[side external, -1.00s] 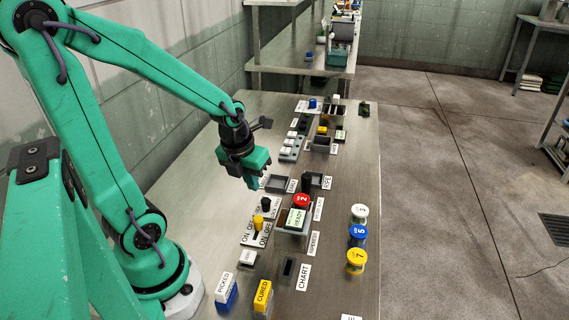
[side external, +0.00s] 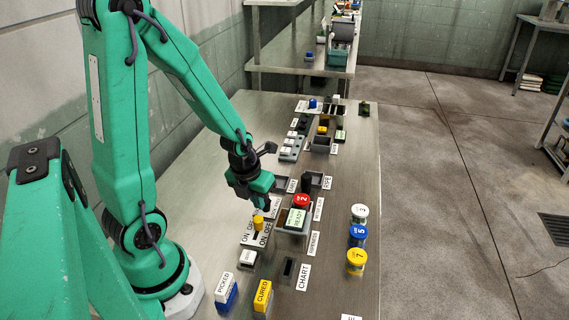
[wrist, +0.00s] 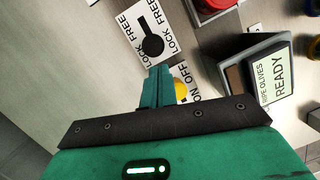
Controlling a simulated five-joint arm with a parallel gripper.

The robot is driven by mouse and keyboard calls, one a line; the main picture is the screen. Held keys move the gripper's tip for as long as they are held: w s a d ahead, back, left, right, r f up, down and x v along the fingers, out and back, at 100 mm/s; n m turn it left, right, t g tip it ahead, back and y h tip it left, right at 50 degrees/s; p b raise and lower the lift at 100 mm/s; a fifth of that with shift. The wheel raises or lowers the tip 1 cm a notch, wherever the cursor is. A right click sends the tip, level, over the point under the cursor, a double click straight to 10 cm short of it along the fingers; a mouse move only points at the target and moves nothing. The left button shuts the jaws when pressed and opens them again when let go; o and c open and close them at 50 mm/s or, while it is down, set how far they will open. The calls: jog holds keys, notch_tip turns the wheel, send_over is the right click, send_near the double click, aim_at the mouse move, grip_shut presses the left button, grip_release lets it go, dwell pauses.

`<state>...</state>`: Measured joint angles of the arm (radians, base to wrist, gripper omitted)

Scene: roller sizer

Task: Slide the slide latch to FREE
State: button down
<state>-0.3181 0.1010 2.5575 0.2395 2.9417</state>
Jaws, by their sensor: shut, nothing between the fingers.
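The slide latch is a black knob (wrist: 153,45) in a slot on a white plate (wrist: 170,42) marked LOCK and FREE, in the wrist view. The knob sits at the LOCK end, and the slot runs up toward FREE. My gripper (wrist: 158,70) is shut and empty, its fingertips just below the knob in the picture. I cannot tell whether they touch it. In the side view my gripper (side external: 261,206) is low over the latch plate and hides the knob.
A yellow ON/OFF knob (side external: 258,223) stands close beside the fingers; it also shows in the wrist view (wrist: 181,90). Bare table lies left of the plates.

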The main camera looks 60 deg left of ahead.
jog(key=shift+x, duration=0.75)
jog(key=shift+a, duration=0.1)
jog(key=shift+w+a, duration=1.25)
jog(key=shift+w, duration=0.05)
jog(key=shift+r, duration=0.1)
jog(key=v, duration=0.9)
jog(key=shift+s+d+r, duration=0.15)
jog(key=shift+d+r, duration=0.2)
